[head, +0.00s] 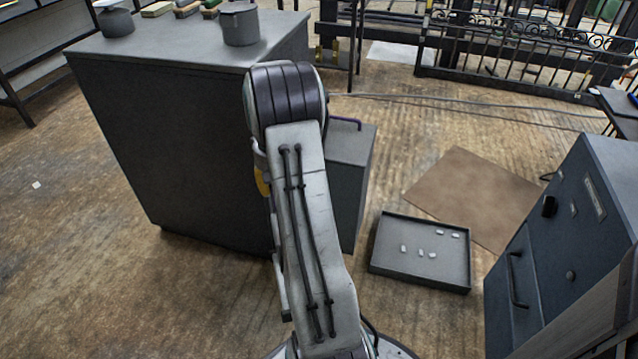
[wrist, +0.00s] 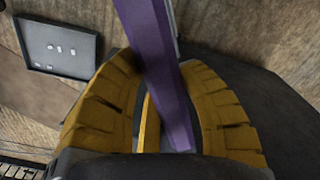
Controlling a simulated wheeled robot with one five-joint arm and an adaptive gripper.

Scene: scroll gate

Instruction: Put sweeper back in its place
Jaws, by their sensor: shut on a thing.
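A long purple bar (wrist: 158,62), which looks like the sweeper's handle, runs between the yellow fingers of my gripper (wrist: 161,64) in the wrist view. My gripper is shut on it. The bar leaves the top edge of that view, so its far end is not seen. In the head view a short bent purple piece (head: 346,121) shows just right of my arm, over the lower grey box. My gripper is mostly hidden behind my arm there; only a bit of yellow (head: 262,182) shows. The sweeper's head and its place cannot be made out.
A tall dark cabinet (head: 180,140) bears pots and blocks. The lower grey box (head: 352,150) stands beside it. A shallow tray (head: 384,272) with several white pieces lies on the floor by a brown mat (head: 465,190). A blue-grey drawer cabinet (head: 545,255) stands right.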

